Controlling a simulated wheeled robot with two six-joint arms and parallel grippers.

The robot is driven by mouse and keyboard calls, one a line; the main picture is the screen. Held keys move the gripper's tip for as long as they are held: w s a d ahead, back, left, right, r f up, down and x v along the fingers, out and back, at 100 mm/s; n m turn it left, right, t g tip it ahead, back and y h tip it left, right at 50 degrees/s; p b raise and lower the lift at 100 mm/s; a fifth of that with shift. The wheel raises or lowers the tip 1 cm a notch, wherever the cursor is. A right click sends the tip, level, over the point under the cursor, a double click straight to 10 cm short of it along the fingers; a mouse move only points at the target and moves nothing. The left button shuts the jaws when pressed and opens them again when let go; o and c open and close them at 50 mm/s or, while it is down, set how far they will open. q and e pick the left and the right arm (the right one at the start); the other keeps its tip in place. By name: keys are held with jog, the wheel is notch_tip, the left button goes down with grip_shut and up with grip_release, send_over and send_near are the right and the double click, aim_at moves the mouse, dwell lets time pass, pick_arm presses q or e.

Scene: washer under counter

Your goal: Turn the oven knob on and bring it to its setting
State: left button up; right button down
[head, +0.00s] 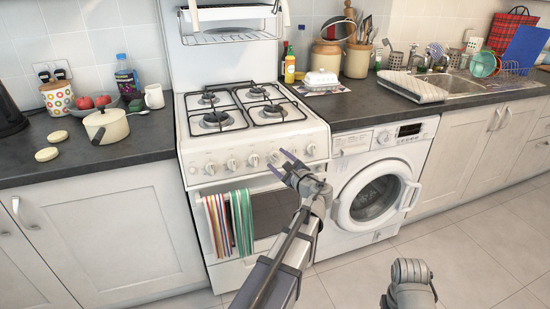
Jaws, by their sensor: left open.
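The white oven (187,150) stands in the middle, with a row of several cream knobs along its front panel below the gas hob. A knob (253,160) sits just left of my left gripper, and another knob (311,149) is to the right of it. My left gripper (278,162) is open, with its purple fingers pointing at the panel around a knob (275,157). I cannot tell whether the fingers touch that knob. My right gripper is not in view; only a grey part of my right arm shows at the bottom right.
Striped towels (229,222) hang on the oven door's rail, below the knobs. A white washing machine (343,150) stands right of the oven under the dark counter. A cream pot (106,126) is on the left counter. The floor at the right is clear.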

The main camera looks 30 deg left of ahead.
pick_arm(q)
jog(key=shift+v, duration=2.3)
grip_shut()
